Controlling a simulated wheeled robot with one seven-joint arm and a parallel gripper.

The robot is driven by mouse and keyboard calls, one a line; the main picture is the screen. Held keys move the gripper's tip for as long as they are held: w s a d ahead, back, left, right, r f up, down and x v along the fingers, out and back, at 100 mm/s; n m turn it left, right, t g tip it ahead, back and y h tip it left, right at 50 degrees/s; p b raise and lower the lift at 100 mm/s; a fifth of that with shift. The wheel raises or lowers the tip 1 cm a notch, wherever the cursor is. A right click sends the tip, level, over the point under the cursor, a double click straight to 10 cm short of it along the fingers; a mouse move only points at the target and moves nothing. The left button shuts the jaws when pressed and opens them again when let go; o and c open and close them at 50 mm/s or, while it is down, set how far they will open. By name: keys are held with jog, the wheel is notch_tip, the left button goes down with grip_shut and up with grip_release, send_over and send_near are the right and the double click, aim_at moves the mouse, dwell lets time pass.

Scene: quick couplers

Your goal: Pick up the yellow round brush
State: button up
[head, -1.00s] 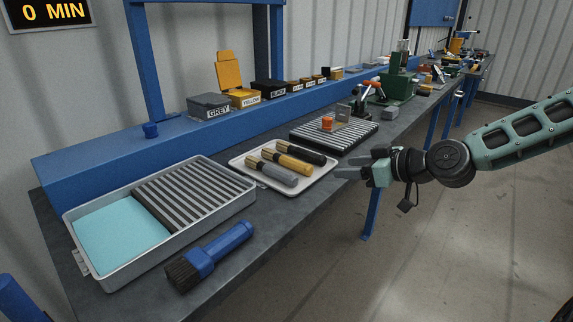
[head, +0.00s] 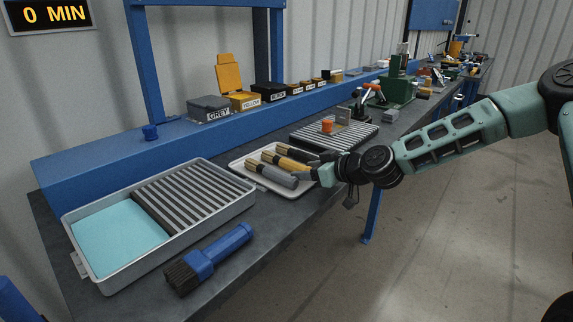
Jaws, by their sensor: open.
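The yellow round brush (head: 287,163) lies in the white tray (head: 235,166) on the bench, between a grey-handled brush (head: 272,175) and a black-handled one (head: 280,151). Its bristle end points to the left. My gripper (head: 306,170) is open at the tray's right side, close to the handle ends of the yellow and grey brushes. It hides part of the handle ends and of the tray's right rim. I cannot tell whether a finger touches a handle.
A grey basin (head: 102,289) with blue liquid and a ribbed rack stands at the left, with a large blue brush (head: 209,259) before it. A ribbed mat (head: 362,141) with an orange part lies behind my gripper. Labelled boxes (head: 245,101) line the blue ledge.

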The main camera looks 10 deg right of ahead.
jog(key=shift+w+a+f, duration=0.1)
jog(key=shift+w, duration=0.05)
jog(key=c, duration=1)
jog(key=shift+c, duration=0.2)
notch_tip(320, 180, up, 10)
jog(key=shift+r+p, duration=0.1)
jog(key=shift+p, duration=0.25)
